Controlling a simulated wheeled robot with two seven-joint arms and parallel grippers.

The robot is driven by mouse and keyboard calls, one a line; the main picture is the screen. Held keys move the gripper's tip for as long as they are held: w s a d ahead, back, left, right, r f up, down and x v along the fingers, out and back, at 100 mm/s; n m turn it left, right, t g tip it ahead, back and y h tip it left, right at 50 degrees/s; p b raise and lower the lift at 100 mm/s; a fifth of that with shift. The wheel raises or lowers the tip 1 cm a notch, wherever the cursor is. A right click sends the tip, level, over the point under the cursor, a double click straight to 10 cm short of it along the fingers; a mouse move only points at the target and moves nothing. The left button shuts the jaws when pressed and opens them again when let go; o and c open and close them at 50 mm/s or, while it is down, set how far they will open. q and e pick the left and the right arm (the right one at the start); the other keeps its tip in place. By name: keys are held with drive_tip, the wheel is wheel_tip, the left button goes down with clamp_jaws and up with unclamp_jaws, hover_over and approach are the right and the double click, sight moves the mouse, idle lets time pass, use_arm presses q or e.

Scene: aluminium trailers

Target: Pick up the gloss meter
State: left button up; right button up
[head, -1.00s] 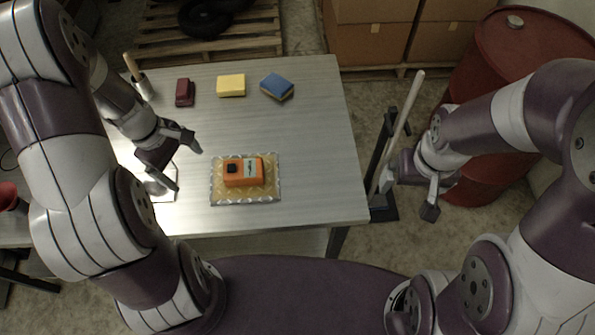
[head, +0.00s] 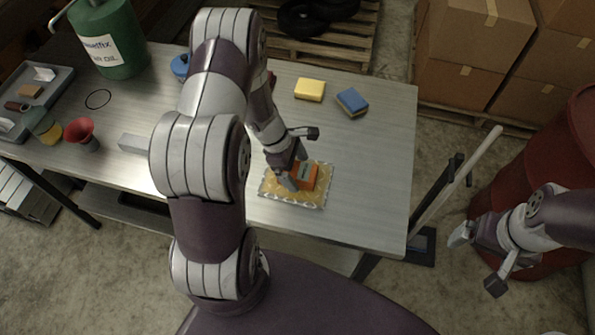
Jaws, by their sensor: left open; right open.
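The orange gloss meter (head: 308,178) lies on a tan mat with a pale scalloped edge (head: 292,201), near the front edge of the metal table. My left gripper (head: 299,158) is open at the meter. One finger is over its left end and the other is behind it; the hand hides part of the meter. I cannot tell whether a finger touches it. My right gripper (head: 478,260) is open and empty, off the table's right side.
A green oil can (head: 108,38), a red funnel (head: 82,134) and a grey tray (head: 40,92) are at left. A red drum (head: 540,165) stands right.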

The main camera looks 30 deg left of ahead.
use_arm(q)
drive_tip(key=shift+w+d+f, duration=0.1)
drive_tip(key=shift+d+f, duration=0.05)
drive_tip(key=shift+f, duration=0.35)
drive_tip(key=shift+d, duration=0.1)
drive_tip(key=shift+c, duration=1.2)
drive_tip(key=shift+r, duration=0.1)
drive_tip(key=c, duration=1.1)
